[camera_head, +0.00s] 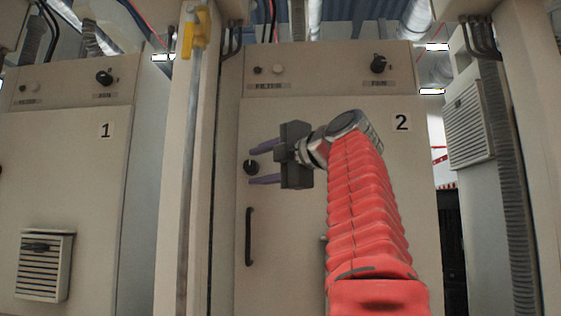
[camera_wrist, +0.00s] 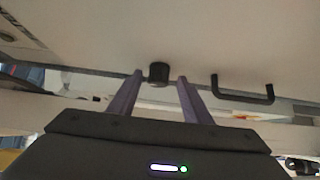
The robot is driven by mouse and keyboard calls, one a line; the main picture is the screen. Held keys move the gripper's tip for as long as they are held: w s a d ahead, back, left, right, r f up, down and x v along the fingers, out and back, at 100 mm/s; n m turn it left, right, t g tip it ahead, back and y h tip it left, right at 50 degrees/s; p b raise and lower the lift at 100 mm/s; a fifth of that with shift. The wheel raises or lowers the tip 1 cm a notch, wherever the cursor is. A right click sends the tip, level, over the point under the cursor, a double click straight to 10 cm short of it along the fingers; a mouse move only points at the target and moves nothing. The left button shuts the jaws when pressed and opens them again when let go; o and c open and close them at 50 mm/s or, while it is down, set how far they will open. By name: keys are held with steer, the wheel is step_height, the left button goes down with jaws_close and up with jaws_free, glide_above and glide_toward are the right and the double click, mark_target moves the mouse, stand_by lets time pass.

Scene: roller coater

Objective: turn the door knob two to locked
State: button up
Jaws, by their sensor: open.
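The door knob two (camera_head: 251,167) is a small black round knob on the left edge of the beige cabinet door marked 2. In the wrist view the knob (camera_wrist: 158,73) shows as a black cylinder between and just beyond the tips of my fingers. My gripper (camera_head: 262,163) has two purple fingers, one above and one below the knob's level in the head view. In the wrist view my gripper (camera_wrist: 160,80) is open, with a clear gap between the fingers. I cannot tell whether the fingertips reach past the knob's face.
A black door handle (camera_head: 248,236) is below the knob. A rotary switch (camera_head: 378,64) is above on cabinet 2. A post with a yellow valve lever (camera_head: 193,32) stands left of the door. Cabinet 1 (camera_head: 70,180) is further left. A louvred box (camera_head: 468,125) is at right.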

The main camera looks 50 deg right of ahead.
steer(key=s+a, duration=0.1)
steer(key=s, duration=1.2)
steer(key=shift+s+a, duration=0.15)
steer(key=shift+a, duration=0.25)
